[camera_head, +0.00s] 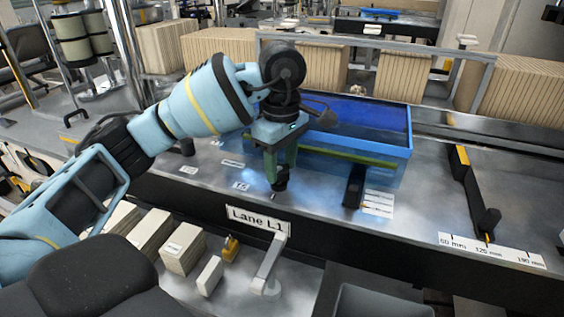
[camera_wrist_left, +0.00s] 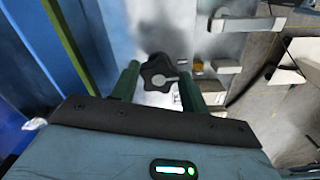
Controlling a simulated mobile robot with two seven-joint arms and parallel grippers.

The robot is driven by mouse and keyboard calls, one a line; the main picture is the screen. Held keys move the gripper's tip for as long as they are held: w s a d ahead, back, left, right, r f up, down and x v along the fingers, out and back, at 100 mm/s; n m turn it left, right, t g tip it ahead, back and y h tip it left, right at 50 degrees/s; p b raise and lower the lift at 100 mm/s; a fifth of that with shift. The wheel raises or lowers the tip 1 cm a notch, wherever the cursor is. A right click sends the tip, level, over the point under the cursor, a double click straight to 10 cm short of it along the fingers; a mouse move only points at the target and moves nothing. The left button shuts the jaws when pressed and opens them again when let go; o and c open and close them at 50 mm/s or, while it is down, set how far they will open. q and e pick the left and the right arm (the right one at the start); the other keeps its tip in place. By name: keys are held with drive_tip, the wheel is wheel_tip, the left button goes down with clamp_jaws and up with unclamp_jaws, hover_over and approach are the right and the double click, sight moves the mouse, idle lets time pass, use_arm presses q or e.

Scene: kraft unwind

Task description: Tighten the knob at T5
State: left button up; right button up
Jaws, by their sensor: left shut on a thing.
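A black lobed knob (camera_head: 280,181) stands on the metal bench top near its front edge, beside a small white label (camera_head: 241,186) whose print I cannot read surely. My left gripper (camera_head: 279,172) points down from above, its green fingers shut on the knob. In the left wrist view the knob (camera_wrist_left: 158,72) sits between the two finger ends of the left gripper (camera_wrist_left: 158,84). The fingers hide part of the knob's sides in the head view. My right gripper is in neither view.
A translucent blue tray (camera_head: 395,150) lies just behind and right of the gripper. A black bar (camera_head: 354,186) and a scale strip (camera_head: 490,250) are further right. In front are a "Lane L1" sign (camera_head: 258,219), a grey lever (camera_head: 268,268) and pale blocks (camera_head: 183,248).

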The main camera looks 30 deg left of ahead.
sight(281, 170)
use_arm(q)
drive_tip(key=shift+r, duration=0.35)
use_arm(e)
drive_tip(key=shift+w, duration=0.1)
use_arm(q)
drive_tip(key=o, duration=0.8)
drive_tip(key=shift+o, duration=1)
drive_tip(key=shift+f, duration=0.2)
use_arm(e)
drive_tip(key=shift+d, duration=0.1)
use_arm(q)
wheel_tip(281, 170, up, 7)
drive_tip(key=shift+r+p, duration=0.2)
drive_tip(key=shift+p, duration=0.35)
drive_tip(key=shift+r, duration=0.25)
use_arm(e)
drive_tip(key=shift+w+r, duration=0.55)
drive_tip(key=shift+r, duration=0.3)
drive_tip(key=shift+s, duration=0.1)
